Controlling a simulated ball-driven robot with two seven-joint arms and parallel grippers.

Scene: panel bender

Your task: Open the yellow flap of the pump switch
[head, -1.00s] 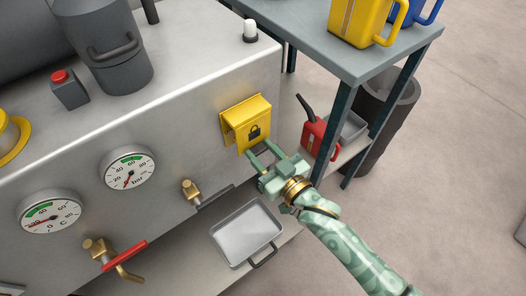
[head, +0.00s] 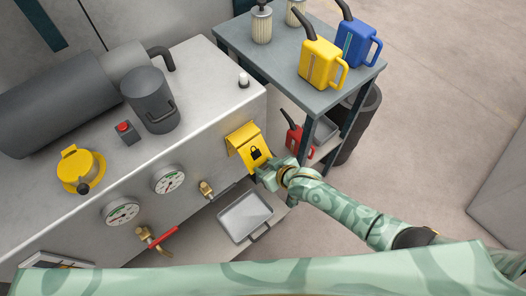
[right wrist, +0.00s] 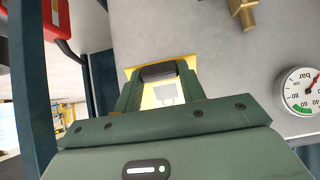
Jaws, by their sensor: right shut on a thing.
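The yellow flap (head: 248,142), with a black padlock mark, is on the right part of the grey machine's front panel. It slopes outward from its top edge, with its lower edge at my right gripper (head: 265,176). The right gripper is shut on the flap's lower part. In the right wrist view, the yellow flap (right wrist: 168,95) lies between and beyond the fingers of the gripper (right wrist: 160,76), with a dark piece across the fingertips. The switch behind the flap is hidden. My left gripper is not in view.
Left of the flap are a brass tap (head: 206,188), two gauges and a red-handled valve (head: 158,240). A metal tray (head: 245,217) lies below. A shelf table (head: 290,85) with yellow and blue cans stands close on the right, a red can (head: 298,138) on its lower shelf.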

